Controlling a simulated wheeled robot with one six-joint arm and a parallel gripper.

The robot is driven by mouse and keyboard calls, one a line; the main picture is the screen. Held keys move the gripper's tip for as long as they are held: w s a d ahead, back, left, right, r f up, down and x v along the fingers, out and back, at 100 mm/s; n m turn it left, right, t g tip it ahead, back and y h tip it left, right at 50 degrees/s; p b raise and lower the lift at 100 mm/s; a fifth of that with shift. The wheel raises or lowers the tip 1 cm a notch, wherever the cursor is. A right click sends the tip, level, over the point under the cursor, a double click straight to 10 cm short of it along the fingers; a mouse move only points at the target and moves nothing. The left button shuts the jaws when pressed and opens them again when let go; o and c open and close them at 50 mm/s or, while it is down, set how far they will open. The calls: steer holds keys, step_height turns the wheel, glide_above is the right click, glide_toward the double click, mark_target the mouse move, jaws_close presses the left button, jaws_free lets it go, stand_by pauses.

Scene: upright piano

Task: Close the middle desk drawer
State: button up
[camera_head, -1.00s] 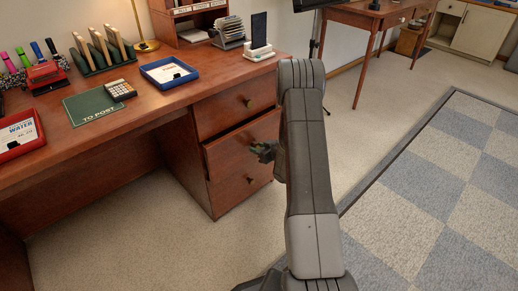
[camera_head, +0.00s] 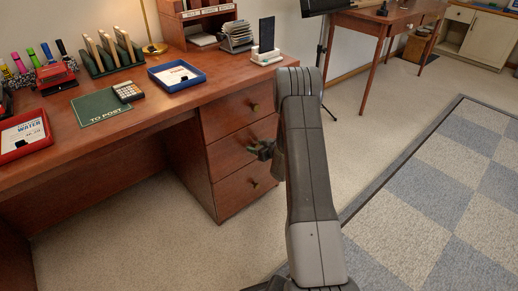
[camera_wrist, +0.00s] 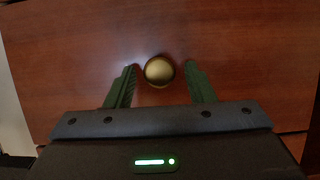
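The middle desk drawer (camera_head: 228,154) is reddish-brown wood and its front looks level with the drawers above and below in the head view. My gripper (camera_head: 260,150) is at its front, partly hidden by my arm. In the wrist view the drawer front (camera_wrist: 60,50) fills most of the picture. A round brass knob (camera_wrist: 159,71) sits between the two green fingers of my gripper (camera_wrist: 161,78). The fingers are apart, with a gap on each side of the knob.
The top drawer (camera_head: 222,114) and bottom drawer (camera_head: 232,194) look shut. The desktop holds a blue tray (camera_head: 176,76), a calculator (camera_head: 128,92) and a red tray (camera_head: 25,135). Carpet (camera_head: 120,230) is clear in front of the desk.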

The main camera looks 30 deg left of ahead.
steer(key=p+v, duration=0.3)
steer(key=v, duration=1)
steer(key=shift+d+r+p, duration=0.25)
steer(key=shift+d+p, duration=0.05)
steer(key=shift+d, duration=0.05)
steer(key=f+b+x, duration=0.1)
steer(key=b+x, duration=0.2)
steer(key=x, duration=0.9)
steer(key=shift+s+d, duration=0.15)
